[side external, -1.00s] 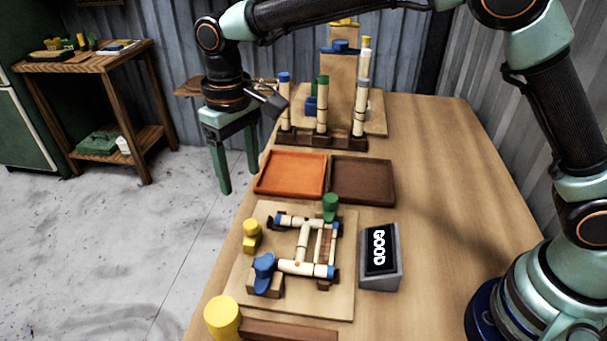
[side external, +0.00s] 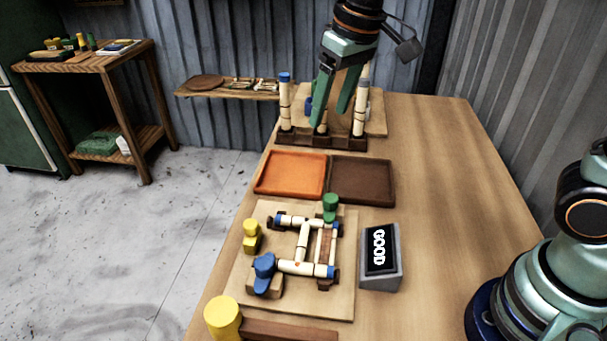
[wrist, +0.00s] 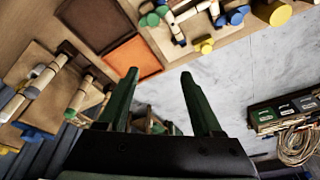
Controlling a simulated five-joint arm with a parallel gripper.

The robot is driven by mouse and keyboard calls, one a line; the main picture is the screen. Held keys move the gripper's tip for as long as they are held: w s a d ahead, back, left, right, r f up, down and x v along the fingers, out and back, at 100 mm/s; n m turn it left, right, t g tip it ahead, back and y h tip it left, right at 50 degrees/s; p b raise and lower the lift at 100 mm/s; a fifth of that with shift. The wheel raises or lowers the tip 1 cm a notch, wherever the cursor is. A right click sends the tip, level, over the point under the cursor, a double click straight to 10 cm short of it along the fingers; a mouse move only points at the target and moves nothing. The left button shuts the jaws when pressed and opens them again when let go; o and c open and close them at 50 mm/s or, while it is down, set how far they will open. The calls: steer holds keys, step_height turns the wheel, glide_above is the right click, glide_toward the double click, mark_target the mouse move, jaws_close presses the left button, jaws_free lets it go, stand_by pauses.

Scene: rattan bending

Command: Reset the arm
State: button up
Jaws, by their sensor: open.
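My gripper (side external: 327,108) hangs in the air at the far end of the table in the side view, in front of the rack of upright rattan pieces (side external: 285,100). Its two green fingers are apart and nothing shows between them. The fingers also show in the wrist view (wrist: 157,80), spread and empty. They hide part of the rack and its middle piece. The rattan frame (side external: 303,242) lies on a wooden board (side external: 340,305) on the near part of the table, with blue, green and yellow parts around it.
An orange tray (side external: 290,174) and a brown tray (side external: 362,181) lie mid-table. A yellow cylinder (side external: 222,318) stands at the near left edge. The table's right side (side external: 460,190) is clear.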

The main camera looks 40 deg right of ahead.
steer(key=s+d+f+m+t, duration=0.1)
steer(key=s+d+t, duration=0.2)
steer(key=s+d, duration=0.7)
steer(key=shift+d+f+m+h, duration=0.25)
steer(key=shift+d+m+h, duration=0.15)
steer(key=shift+d, duration=0.1)
steer(key=shift+w, duration=0.1)
